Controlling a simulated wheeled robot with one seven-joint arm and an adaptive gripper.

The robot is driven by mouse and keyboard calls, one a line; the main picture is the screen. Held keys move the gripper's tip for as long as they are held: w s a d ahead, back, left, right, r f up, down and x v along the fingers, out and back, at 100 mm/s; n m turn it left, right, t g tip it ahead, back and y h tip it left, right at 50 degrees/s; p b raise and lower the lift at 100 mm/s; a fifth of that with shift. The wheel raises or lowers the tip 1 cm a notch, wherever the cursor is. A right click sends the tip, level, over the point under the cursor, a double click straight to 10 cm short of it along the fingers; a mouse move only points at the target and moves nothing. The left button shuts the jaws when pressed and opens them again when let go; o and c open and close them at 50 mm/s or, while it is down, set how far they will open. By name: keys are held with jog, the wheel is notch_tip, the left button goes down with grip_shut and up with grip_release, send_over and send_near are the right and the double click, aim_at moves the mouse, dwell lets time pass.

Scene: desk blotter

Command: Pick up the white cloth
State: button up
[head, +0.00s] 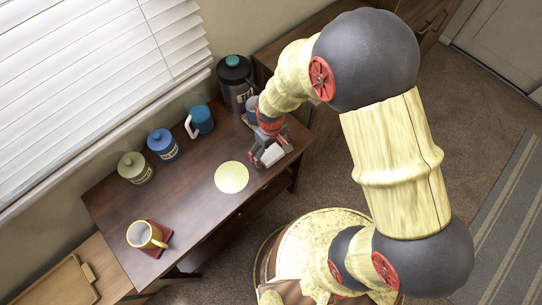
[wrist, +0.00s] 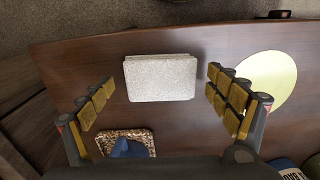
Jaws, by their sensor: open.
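The white cloth (wrist: 160,78) is a small, thick, folded rectangle lying flat on the dark wooden desk (wrist: 75,62). In the head view the cloth (head: 272,155) shows partly below my gripper, near the desk's right end. My gripper (head: 266,145) points down over it. In the wrist view my gripper (wrist: 160,84) is open, with one padded finger to the left of the cloth and one to the right. There is a gap on both sides and nothing is held. The height of the fingertips above the desk is hard to tell.
A speckled coaster (wrist: 108,134) with a blue object lies near the cloth. A pale yellow round mat (head: 231,177) is beside it. A dark canister (head: 236,80), blue mug (head: 201,118) and two jars line the wall side. A yellow mug (head: 141,236) stands on a red coaster.

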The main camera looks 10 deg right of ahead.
jog(key=shift+f, duration=0.2)
jog(key=shift+c, duration=1.1)
jog(key=c, duration=0.9)
